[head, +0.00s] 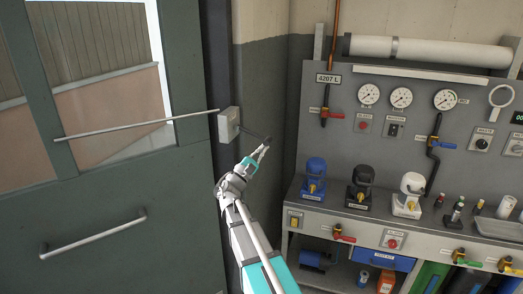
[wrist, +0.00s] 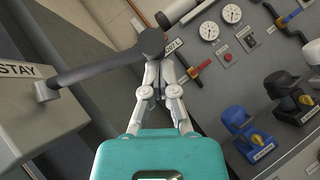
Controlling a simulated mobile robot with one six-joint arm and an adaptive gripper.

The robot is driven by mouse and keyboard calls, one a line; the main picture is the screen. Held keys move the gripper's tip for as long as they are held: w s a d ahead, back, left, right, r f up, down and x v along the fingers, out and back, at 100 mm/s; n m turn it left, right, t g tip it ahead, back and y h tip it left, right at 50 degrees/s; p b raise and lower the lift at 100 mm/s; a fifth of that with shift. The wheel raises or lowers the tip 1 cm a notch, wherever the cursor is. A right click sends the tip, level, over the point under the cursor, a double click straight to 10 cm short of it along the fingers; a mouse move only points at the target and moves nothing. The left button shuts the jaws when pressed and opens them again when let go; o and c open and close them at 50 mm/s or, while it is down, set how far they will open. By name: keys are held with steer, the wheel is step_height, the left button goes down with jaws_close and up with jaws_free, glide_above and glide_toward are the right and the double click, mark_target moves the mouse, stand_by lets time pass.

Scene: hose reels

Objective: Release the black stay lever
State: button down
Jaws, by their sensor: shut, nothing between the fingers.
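The black stay lever (wrist: 100,68) sticks out of a grey box marked STAY (wrist: 38,118) and ends in a dark knob in the wrist view. In the head view the lever (head: 252,133) reaches right from the grey box (head: 228,124) beside the door. My gripper (wrist: 158,68) is shut and empty. Its fingertips are right at the lever's knob, which overlaps their tips; whether they touch cannot be told. In the head view my gripper (head: 263,150) is just below the lever's outer end.
A thin rod (head: 135,127) runs from the box across the green door (head: 110,215), which has a bar handle (head: 93,235). To the right stands a grey panel bench (head: 420,200) with gauges, valves and blue, black and white devices.

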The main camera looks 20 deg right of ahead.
steer(key=shift+s+a+g, duration=0.1)
steer(key=shift+g, duration=0.2)
stand_by(0.4)
steer(key=b+v, duration=0.6)
steer(key=v, duration=0.4)
steer(key=shift+d+f, duration=0.15)
steer(key=shift+d, duration=0.05)
steer(key=shift+s, duration=0.1)
stand_by(0.3)
